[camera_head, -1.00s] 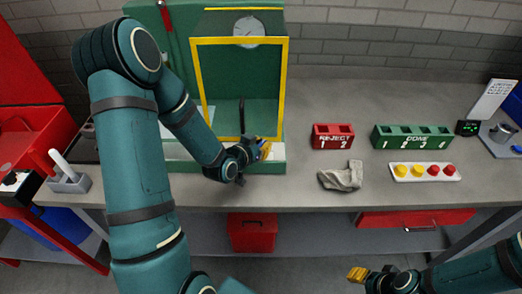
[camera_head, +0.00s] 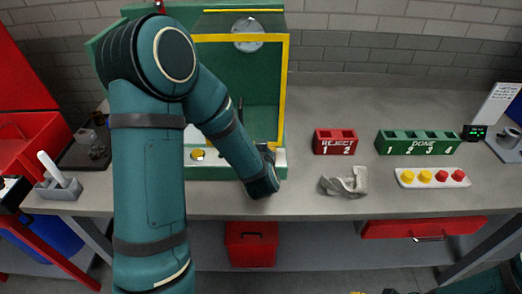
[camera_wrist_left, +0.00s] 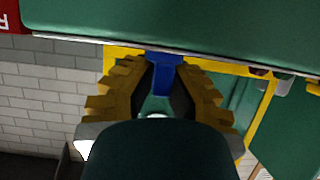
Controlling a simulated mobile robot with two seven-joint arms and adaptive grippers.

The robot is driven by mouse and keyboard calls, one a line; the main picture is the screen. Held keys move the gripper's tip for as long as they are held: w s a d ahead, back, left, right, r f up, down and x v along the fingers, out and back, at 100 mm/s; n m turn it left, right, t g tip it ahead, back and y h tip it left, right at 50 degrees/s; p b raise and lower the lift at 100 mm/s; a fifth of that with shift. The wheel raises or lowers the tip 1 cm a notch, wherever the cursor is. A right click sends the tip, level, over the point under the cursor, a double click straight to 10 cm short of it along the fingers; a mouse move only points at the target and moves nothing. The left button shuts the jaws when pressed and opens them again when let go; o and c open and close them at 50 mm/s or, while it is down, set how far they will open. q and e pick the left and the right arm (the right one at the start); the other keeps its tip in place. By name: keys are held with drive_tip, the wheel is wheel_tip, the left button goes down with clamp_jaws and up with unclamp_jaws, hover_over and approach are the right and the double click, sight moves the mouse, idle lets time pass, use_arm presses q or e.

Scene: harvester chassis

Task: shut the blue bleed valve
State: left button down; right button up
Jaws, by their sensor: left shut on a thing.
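The blue bleed valve's handle (camera_wrist_left: 164,70) is in the wrist view, between the yellow fingers of my left gripper (camera_wrist_left: 160,82). The fingers are shut on it. In the head view my left arm reaches to the front right corner of the green machine (camera_head: 278,158), and my wrist hides the valve and the fingers there. How far the valve is turned cannot be told. Of my right gripper only a sliver shows at the bottom edge of the head view; its fingers cannot be judged.
The yellow-framed guard (camera_head: 284,85) stands over the machine. To the right on the bench are a crumpled grey cloth (camera_head: 345,181), a red reject rack (camera_head: 335,147), a green done rack (camera_head: 417,148) and a white tray (camera_head: 405,184) with yellow and red caps. Bench between machine and cloth is clear.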

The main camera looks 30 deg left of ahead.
use_arm(q)
drive_tip(key=shift+f, duration=0.1)
idle(0.3)
drive_tip(key=c, duration=1)
unclamp_jaws()
